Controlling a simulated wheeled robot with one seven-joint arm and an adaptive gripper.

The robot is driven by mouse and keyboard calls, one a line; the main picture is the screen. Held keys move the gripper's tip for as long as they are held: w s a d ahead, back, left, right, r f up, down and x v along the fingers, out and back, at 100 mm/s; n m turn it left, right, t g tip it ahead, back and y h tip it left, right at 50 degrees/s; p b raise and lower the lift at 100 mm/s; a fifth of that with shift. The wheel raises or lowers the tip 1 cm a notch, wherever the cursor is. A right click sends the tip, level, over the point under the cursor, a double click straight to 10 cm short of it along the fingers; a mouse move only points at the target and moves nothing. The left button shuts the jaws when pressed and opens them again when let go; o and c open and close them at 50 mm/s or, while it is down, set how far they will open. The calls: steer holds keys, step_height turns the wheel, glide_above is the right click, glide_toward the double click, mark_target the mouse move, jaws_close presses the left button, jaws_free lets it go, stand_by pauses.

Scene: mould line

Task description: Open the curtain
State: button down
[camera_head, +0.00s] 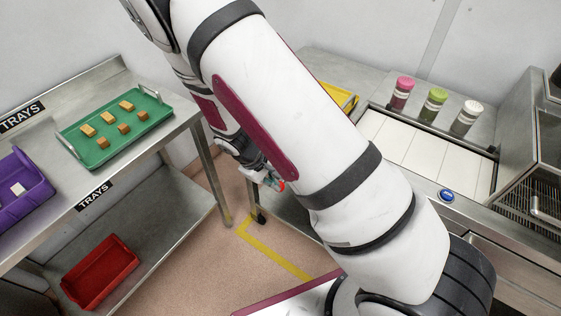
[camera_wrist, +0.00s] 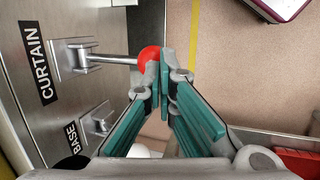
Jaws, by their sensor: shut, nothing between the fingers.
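In the wrist view, the curtain lever (camera_wrist: 110,60) is a metal rod ending in a red ball knob (camera_wrist: 147,54), mounted beside the black CURTAIN label (camera_wrist: 35,62) on a steel panel. My gripper (camera_wrist: 160,78) is shut and empty, its teal-padded fingertips together just right of the red knob. The tips look very close to the knob; I cannot tell whether they touch it. In the head view my gripper (camera_head: 273,178) is low beside the steel counter, partly behind my arm, with the red knob (camera_head: 281,186) at its tip. The curtain itself cannot be made out.
A second lever mount (camera_wrist: 100,122) by the BASE label (camera_wrist: 72,136) sits below on the same panel. The tray table (camera_head: 150,150) stands left with a green tray (camera_head: 75,151) of several blocks. A white-tiled conveyor (camera_head: 440,153) and bottles are right. Floor between is clear.

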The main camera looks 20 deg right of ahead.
steer(key=f, duration=0.1)
steer(key=h, duration=0.1)
steer(key=f+t+h, duration=0.1)
steer(key=shift+s+a+f, duration=0.15)
steer(key=shift+a+f, duration=0.1)
steer(key=shift+f, duration=0.1)
steer(key=shift+p, duration=0.3)
steer(key=shift+r+p, duration=0.4)
steer(key=shift+r, duration=0.4)
steer(key=shift+a, duration=0.1)
